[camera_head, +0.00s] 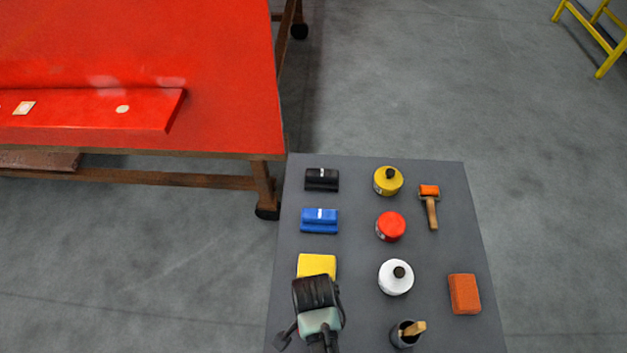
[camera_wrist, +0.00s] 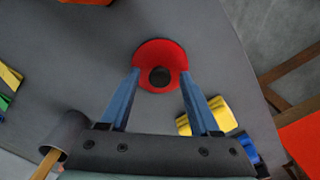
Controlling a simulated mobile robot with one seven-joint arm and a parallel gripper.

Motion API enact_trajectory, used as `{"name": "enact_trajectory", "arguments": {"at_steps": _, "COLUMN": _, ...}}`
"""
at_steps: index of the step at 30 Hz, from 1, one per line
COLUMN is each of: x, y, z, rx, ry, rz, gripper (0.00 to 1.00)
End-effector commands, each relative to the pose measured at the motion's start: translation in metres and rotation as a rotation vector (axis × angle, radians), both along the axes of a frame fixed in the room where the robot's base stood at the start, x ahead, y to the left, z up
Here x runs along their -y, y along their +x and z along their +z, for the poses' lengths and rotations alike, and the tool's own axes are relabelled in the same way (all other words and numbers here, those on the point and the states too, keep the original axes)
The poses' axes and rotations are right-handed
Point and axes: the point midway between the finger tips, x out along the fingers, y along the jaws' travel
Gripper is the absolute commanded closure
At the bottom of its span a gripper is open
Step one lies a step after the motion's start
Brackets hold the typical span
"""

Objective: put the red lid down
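The red lid (camera_wrist: 155,50), a round red disc with a black knob (camera_wrist: 160,77), shows in the wrist view. It appears to lie on the grey table (camera_wrist: 90,60). My gripper (camera_wrist: 161,76) is over it with its two blue fingers spread. One finger is on each side of the knob, with a visible gap to it. In the head view the lid is hidden, and my wrist covers that spot. The red can (camera_head: 390,226) stands mid-table with a plain red top and no knob.
Yellow (camera_head: 317,265), blue (camera_head: 319,220) and black (camera_head: 321,180) blocks line the table's left side; the yellow one is close to my gripper. White (camera_head: 396,277) and yellow (camera_head: 388,181) cans, a brush cup (camera_head: 407,334), an orange block (camera_head: 464,294) and a roller (camera_head: 430,207) stand right.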

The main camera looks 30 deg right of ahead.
Motion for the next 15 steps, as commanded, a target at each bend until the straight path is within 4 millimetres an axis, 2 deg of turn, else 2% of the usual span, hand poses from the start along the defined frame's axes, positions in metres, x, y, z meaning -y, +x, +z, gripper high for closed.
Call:
{"name": "enact_trajectory", "arguments": {"at_steps": 8, "x": 0.0, "y": 0.0, "z": 0.01, "rx": 0.001, "ry": 0.0, "rz": 0.0, "gripper": 0.37}}
{"name": "enact_trajectory", "arguments": {"at_steps": 15, "x": 0.0, "y": 0.001, "z": 0.051, "rx": 0.004, "ry": -0.001, "rz": 0.001, "gripper": 0.37}}
